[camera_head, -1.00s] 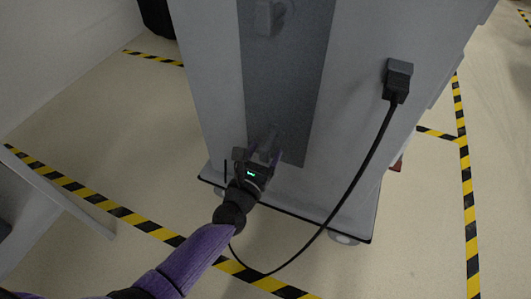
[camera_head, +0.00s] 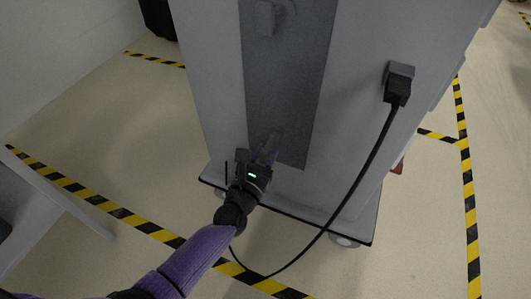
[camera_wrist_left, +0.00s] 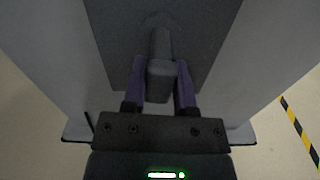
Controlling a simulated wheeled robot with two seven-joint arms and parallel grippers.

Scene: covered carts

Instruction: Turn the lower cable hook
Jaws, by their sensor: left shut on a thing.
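The lower cable hook (camera_wrist_left: 160,77) is a grey peg with a block-like end on the dark panel (camera_wrist_left: 190,30) of the cart. In the left wrist view it sits between the two purple fingers of my left gripper (camera_wrist_left: 160,85), which is shut on it. In the head view my left gripper (camera_head: 265,152) is at the lower part of the panel and largely hides this hook. The upper cable hook (camera_head: 267,17) is higher on the same panel, apart from the gripper. My right gripper is not in view.
A black cable (camera_head: 362,178) hangs from a plug (camera_head: 397,85) on the cart's right side and loops down past the cart's base, behind my left arm. The grey cart (camera_head: 205,90) stands on wheels. Yellow-black floor tape (camera_head: 150,228) surrounds it on open floor.

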